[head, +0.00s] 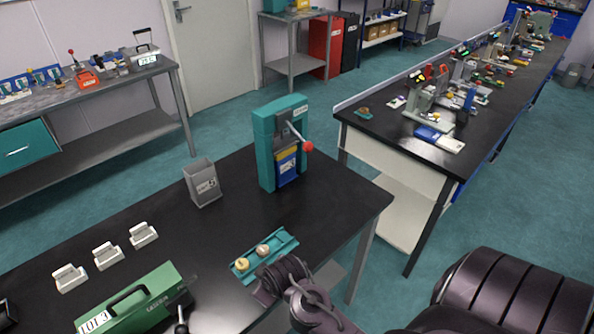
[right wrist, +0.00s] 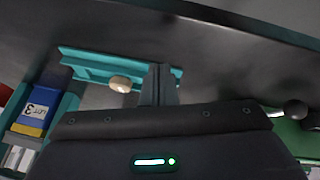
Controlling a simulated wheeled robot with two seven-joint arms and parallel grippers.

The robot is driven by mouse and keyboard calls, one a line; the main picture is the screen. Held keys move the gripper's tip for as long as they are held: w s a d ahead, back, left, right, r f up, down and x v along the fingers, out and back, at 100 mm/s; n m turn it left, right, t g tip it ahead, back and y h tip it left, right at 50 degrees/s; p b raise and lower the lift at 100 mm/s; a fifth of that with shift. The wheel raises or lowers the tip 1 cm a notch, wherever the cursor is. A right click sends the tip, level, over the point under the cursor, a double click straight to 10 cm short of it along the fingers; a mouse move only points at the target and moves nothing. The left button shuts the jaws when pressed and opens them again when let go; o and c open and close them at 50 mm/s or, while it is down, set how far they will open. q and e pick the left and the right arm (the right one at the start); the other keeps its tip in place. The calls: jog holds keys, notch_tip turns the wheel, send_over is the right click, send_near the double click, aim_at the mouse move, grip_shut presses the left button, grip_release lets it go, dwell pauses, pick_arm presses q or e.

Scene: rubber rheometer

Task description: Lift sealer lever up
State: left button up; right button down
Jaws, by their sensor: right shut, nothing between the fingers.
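A teal upright press (head: 267,150) stands near the table's far right corner. Its metal lever (head: 297,132) slants down to the right and ends in a red ball (head: 307,146). A green case (head: 133,300) with a black handle lies at the near left, with a short black-knobbed lever (head: 181,322) at its right end. I cannot tell which of these is the sealer. The right wrist view shows the black knob (right wrist: 295,110) at the right. My right gripper (right wrist: 160,80) is shut and empty, apart from both levers. My left gripper is not in view.
A teal tray (head: 278,243) with two round pieces lies at the table's front edge, close to my right arm. A grey bin (head: 203,185) and several white holders (head: 107,255) stand to the left. The table middle is clear. Another bench (head: 400,140) stands behind right.

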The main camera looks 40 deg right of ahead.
jog(key=w+d, duration=0.1)
jog(key=w, duration=0.1)
jog(key=w+d+r+n+t+h, duration=0.1)
jog(key=w, duration=0.2)
jog(key=w+d+r+t, duration=0.1)
jog(key=w+d, duration=0.1)
jog(key=w, duration=0.1)
jog(key=shift+d+n+h+p, duration=0.1)
jog(key=shift+n+h+p, duration=0.2)
jog(key=shift+h+p, duration=0.1)
jog(key=w+d+r+h, duration=0.1)
jog(key=w, duration=0.1)
jog(key=w+d+r+n+t+h, duration=0.1)
jog(key=w+d, duration=0.1)
jog(key=w+d+r, duration=0.1)
jog(key=w, duration=0.1)
jog(key=shift+d+r+n+h+p, duration=0.25)
jog(key=shift+d+n+h+p, duration=0.05)
jog(key=shift+h+p, duration=0.1)
jog(key=w+d+r+n+g+h+p, duration=0.1)
jog(key=w+d+r+n+h, duration=0.3)
jog(key=d+r+h, duration=0.3)
notch_tip(320, 180, up, 3)
jog(key=shift+w+d+r+h, duration=0.15)
jog(key=shift+w+d+h, duration=0.25)
jog(key=shift+w+d, duration=0.1)
